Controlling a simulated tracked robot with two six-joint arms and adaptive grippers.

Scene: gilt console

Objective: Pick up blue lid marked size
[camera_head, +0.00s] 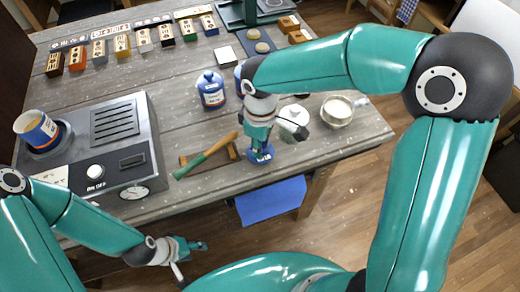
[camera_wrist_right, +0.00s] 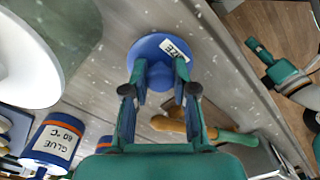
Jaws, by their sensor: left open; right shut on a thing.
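The round blue lid (camera_head: 262,155), with a white label ending in "ZE" in the right wrist view (camera_wrist_right: 152,48), is at the table's front edge. My right gripper (camera_head: 261,146) is shut on its knob from above; its fingers also show in the right wrist view (camera_wrist_right: 156,92). I cannot tell whether the lid touches the tabletop. My left gripper (camera_head: 190,246) is open and empty, low in front of the table and away from the lid.
A green-handled tool (camera_head: 205,156) lies left of the lid. A blue glue pot (camera_head: 211,90) stands behind it; a white pot (camera_head: 337,112) is to the right. A grey heater (camera_head: 110,150) fills the table's left side. Several small boxes (camera_head: 122,45) line the back.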

